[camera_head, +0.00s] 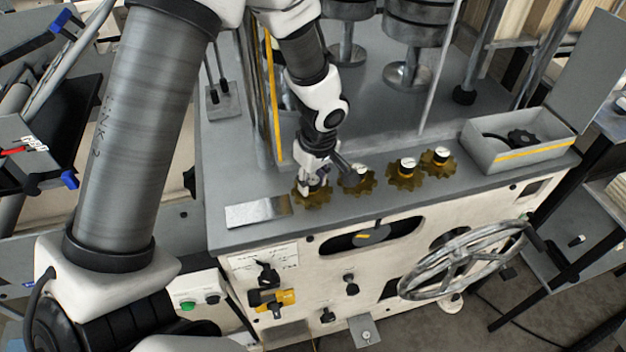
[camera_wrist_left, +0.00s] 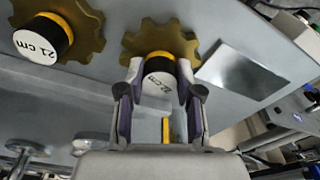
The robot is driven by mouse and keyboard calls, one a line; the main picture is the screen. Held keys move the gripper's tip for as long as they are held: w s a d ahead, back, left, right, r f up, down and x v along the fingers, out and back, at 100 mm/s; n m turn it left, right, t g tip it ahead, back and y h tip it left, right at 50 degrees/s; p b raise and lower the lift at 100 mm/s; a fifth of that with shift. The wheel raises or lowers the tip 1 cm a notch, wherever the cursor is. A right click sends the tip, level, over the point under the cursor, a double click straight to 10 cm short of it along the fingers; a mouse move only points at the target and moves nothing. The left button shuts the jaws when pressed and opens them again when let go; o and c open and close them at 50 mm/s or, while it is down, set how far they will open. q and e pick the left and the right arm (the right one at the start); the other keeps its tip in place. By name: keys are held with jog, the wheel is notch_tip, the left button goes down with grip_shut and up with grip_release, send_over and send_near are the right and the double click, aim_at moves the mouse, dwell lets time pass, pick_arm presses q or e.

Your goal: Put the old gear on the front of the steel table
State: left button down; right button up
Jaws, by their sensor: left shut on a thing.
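Several brown toothed gears with black, yellow-banded hubs stand in a row along the front of the grey table top (camera_head: 400,203). My left gripper (camera_head: 313,182) is shut on the hub of the leftmost gear (camera_head: 314,202). In the left wrist view its two fingers (camera_wrist_left: 160,78) clasp that hub from either side; its white label is partly hidden and ends in "2 cm". Whether this gear rests on the top or is just off it, I cannot tell. A neighbouring gear (camera_wrist_left: 88,20) has a label reading "21 cm". My right gripper is not in view.
A shiny metal plate (camera_head: 257,211) lies left of the held gear. An open grey box (camera_head: 505,155) with a dark part inside stands at the right end. Upright rods and a yellow strip (camera_head: 272,100) rise behind the gripper. A handwheel (camera_head: 465,262) juts from the front panel.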

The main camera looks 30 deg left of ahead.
aim_at(316, 195)
pick_arm(q)
jog(key=shift+s+f+b, duration=0.1)
jog(key=shift+f+b, duration=0.05)
jog(key=shift+b, duration=0.15)
jog(key=c, duration=0.8)
grip_release()
jog(key=shift+o, duration=0.2)
notch_tip(316, 195, up, 12)
jog(key=d, duration=0.1)
jog(key=shift+s+d+r, duration=0.2)
